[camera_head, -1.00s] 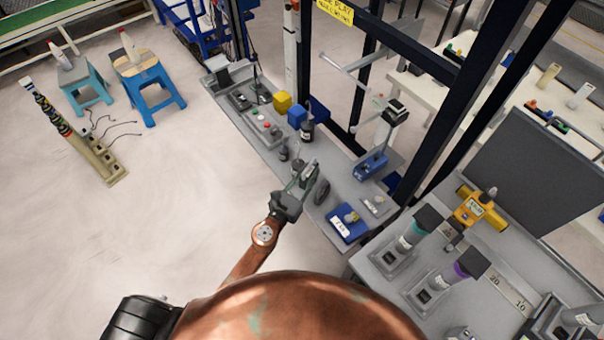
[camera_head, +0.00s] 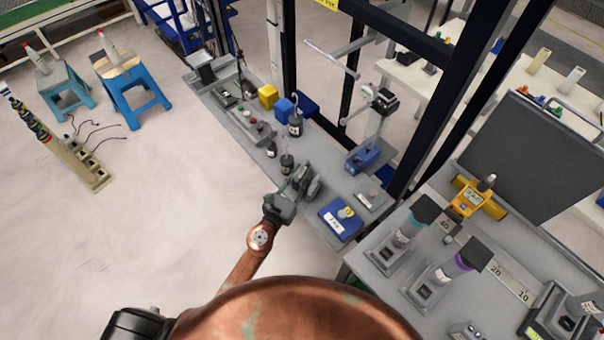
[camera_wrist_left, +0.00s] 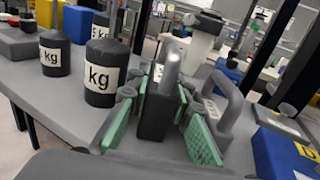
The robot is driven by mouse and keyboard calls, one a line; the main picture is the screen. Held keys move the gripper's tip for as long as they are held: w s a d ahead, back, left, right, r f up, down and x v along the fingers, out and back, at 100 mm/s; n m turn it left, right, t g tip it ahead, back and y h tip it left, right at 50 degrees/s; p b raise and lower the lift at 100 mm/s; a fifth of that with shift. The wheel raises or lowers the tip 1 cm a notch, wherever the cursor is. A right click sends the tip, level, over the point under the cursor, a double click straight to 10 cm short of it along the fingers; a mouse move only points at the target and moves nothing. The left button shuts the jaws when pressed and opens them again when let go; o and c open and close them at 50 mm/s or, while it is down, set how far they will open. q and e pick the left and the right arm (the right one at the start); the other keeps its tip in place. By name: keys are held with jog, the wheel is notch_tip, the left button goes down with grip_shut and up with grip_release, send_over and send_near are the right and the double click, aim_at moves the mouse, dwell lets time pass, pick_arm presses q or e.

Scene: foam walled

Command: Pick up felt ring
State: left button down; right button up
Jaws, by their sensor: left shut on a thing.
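I cannot tell whether the ring touches the bench. My right gripper is in neither view.
Black kg weights (camera_wrist_left: 101,75) stand just left of the gripper on the grey bench (camera_head: 225,118). A blue box (camera_head: 338,219) lies to its right. A blue-based stand (camera_head: 362,158) and dark frame posts rise behind.

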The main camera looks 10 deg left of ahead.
pick_arm(q)
jog(key=c, duration=2.2)
grip_release()
jog(key=shift+f, duration=0.15)
jog(key=shift+o, duration=0.9)
jog(key=shift+s, duration=0.25)
jog(key=b+v, duration=0.3)
jog(key=v, duration=0.8)
jog(key=shift+s+r, duration=0.25)
jog(key=shift+a, duration=0.15)
